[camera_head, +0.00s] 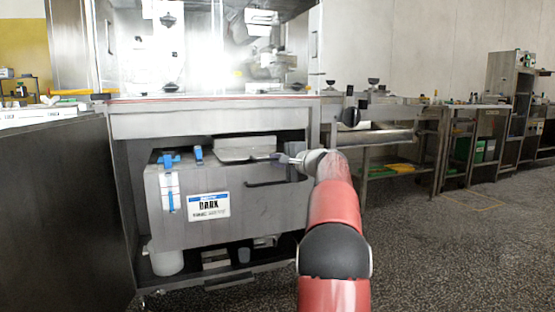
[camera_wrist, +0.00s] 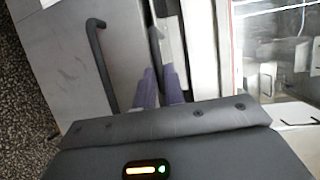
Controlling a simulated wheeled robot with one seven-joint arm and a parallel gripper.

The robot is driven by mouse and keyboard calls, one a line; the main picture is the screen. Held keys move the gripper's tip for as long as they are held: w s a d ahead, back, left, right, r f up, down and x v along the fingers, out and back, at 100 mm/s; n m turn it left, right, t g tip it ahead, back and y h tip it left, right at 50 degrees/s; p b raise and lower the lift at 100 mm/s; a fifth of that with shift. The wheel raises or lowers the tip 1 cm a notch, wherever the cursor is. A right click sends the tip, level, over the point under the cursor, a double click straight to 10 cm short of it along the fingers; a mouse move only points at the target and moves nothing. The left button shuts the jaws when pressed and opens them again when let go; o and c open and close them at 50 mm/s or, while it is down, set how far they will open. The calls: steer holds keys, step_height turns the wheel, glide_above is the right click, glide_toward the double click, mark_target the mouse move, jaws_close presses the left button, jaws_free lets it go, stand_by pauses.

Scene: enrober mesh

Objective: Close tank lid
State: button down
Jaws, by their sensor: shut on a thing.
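The steel tank (camera_head: 245,218), labelled DARK, sits under the machine's bench. Its flat metal lid (camera_head: 243,148) shows at the top of the tank, below the bench; I cannot tell its exact angle. My gripper (camera_head: 286,160) is at the lid's right edge. In the wrist view my gripper's purple fingers (camera_wrist: 160,86) are closed around a dark bar (camera_wrist: 155,45) that appears to belong to the lid. The exact contact is small and partly hidden. A dark curved handle (camera_wrist: 99,62) on the tank front lies beside the fingers, apart from them.
The bench edge (camera_head: 215,102) overhangs the tank closely. Blue clips (camera_head: 168,160) stand on the tank's left top. A dark panel (camera_head: 62,215) closes off the left side. A white bucket (camera_head: 166,260) sits below. The floor at right (camera_head: 450,250) is clear.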

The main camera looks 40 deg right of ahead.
steer(key=c, duration=1.5)
jaws_free()
steer(key=s, duration=0.7)
steer(key=shift+s+d+r+b, duration=0.3)
steer(key=shift+s+d+r, duration=0.05)
steer(key=shift+d+r, duration=0.1)
steer(key=shift+d, duration=0.1)
